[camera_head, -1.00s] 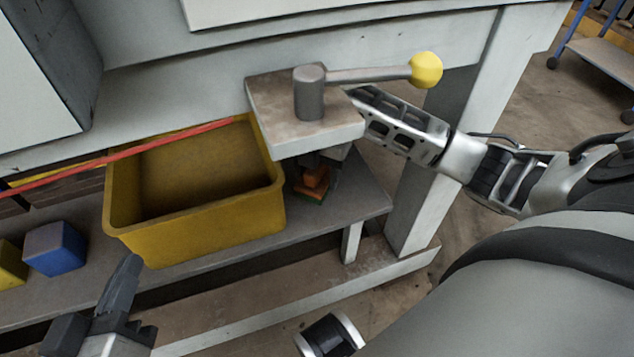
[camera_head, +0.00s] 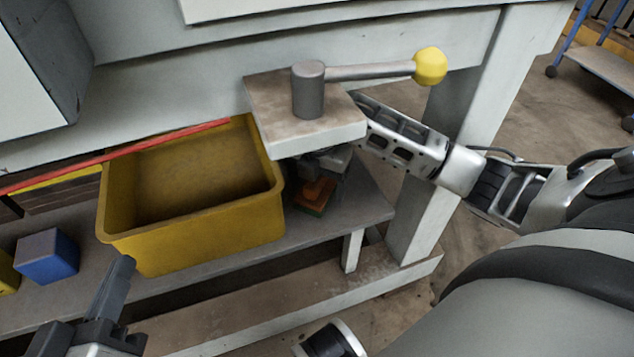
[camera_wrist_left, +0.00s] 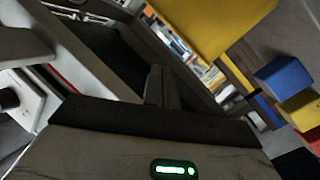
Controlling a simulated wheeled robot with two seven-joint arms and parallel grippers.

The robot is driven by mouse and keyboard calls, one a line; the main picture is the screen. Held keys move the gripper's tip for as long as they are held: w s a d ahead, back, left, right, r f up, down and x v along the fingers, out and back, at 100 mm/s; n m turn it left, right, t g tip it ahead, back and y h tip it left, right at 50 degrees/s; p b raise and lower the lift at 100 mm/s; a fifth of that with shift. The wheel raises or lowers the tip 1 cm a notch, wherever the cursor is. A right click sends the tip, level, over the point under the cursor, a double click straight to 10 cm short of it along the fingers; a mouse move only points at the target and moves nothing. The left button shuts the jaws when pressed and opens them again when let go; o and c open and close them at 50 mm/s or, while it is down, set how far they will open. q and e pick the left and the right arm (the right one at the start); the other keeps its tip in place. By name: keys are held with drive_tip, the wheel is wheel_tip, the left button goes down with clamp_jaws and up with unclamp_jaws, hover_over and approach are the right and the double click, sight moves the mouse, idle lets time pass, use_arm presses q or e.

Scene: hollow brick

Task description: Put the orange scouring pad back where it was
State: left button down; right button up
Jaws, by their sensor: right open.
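The orange scouring pad (camera_head: 317,190), with a green edge underneath, lies on the grey lower shelf (camera_head: 362,205), just right of the yellow bin. My right gripper (camera_head: 318,176) reaches in beneath the vise-like block and is open right at the pad. The block hides part of the gripper, so the gap between fingers and pad is unclear. My left gripper (camera_head: 122,282) is low at the left, in front of the shelf, empty, with its fingers together. Its fingertips (camera_wrist_left: 161,72) also show in the left wrist view.
The yellow bin (camera_head: 190,240) stands open on the shelf. The block (camera_head: 270,110) with a yellow-knobbed handle (camera_head: 428,66) overhangs the pad. A blue cube (camera_head: 47,257) sits left of the bin. A red bar (camera_head: 120,155) crosses behind it. A white table leg (camera_head: 412,215) stands right.

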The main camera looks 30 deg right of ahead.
wheel_tip(320, 180, up, 8)
drive_tip(key=p, duration=0.7)
wheel_tip(320, 180, up, 3)
drive_tip(key=p, duration=0.3)
drive_tip(key=shift+r+p, duration=0.2)
drive_tip(key=shift+p, duration=0.1)
drive_tip(key=shift+r+p, duration=0.35)
use_arm(q)
drive_tip(key=a+f+m+g+y, duration=0.2)
drive_tip(key=a+f+g+y, duration=0.1)
drive_tip(key=f+g+y, duration=0.1)
drive_tip(key=shift+s+f, duration=0.35)
drive_tip(key=shift+f, duration=0.4)
